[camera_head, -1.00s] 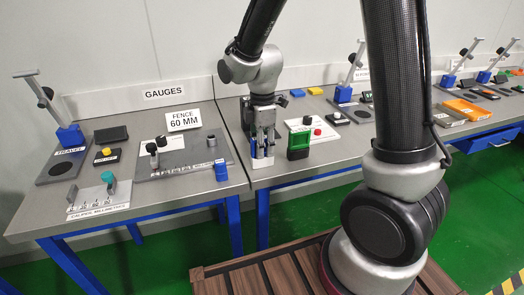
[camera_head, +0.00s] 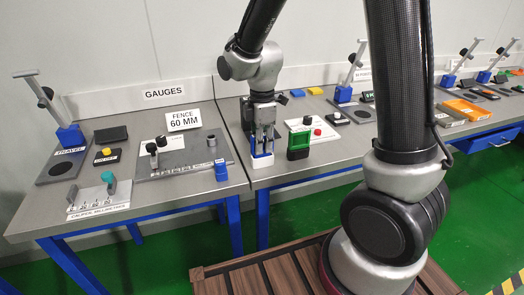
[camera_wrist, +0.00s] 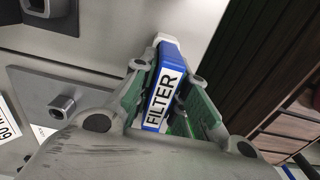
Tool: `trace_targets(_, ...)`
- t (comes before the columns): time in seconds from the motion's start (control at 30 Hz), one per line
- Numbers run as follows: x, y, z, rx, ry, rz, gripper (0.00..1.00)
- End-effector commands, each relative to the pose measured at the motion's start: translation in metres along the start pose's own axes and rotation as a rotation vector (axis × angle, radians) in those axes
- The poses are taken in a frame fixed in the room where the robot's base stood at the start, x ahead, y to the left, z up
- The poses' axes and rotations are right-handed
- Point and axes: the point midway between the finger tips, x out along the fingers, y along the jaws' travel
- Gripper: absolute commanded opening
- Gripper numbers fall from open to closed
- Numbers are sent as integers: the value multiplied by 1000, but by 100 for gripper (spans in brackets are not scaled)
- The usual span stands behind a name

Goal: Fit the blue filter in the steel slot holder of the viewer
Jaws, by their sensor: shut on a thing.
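My gripper (camera_head: 263,140) is shut on the blue filter (camera_wrist: 163,92), which has a white FILTER label and a white end. A green frame (camera_head: 299,143) stands just right of my gripper. A dark grey upright (camera_head: 246,113) behind my gripper is partly hidden. I cannot make out the viewer's steel slot holder for certain.
The left bench (camera_head: 205,193) holds a gauge plate (camera_head: 185,160), a FENCE 60 MM sign (camera_head: 183,120) and a small blue block (camera_head: 221,171) near its right edge. A pad with a red button (camera_head: 317,132) lies right of the green frame. Bare bench (camera_head: 320,165) shows in front.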

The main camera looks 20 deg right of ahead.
Motion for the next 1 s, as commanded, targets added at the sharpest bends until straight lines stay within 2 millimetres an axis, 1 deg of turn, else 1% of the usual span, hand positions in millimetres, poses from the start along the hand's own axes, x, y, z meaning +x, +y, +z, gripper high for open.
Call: trace_targets(1.0,-34,0,0,0,0,1,0)
